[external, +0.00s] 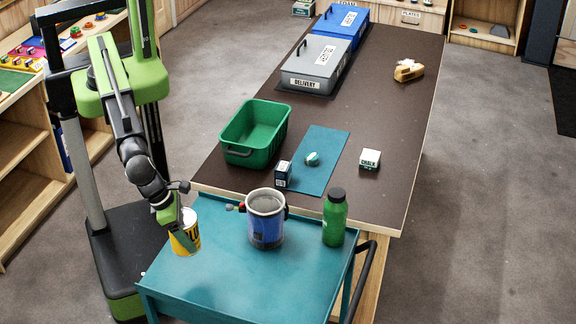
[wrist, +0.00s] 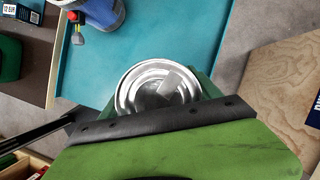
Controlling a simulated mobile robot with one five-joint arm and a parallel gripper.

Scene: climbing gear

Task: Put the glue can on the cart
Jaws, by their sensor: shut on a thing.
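The glue can (external: 190,238) is yellow with dark lettering. My gripper (external: 180,232) is shut on it, coming down from the left. In the wrist view, the can's round silver lid (wrist: 150,92) shows just beyond my gripper (wrist: 160,105), which hides the can's near side. The can looks upright, over the left part of the teal cart (external: 240,285). I cannot tell whether its bottom touches the cart top. The cart also shows behind the can in the wrist view (wrist: 185,35).
A blue pot (external: 266,225) with a red-and-black item at its side and a green bottle (external: 334,218) stand at the cart's back. The brown table (external: 350,125) adjoins it, with a green bin (external: 250,135) and small boxes. The cart's front is clear.

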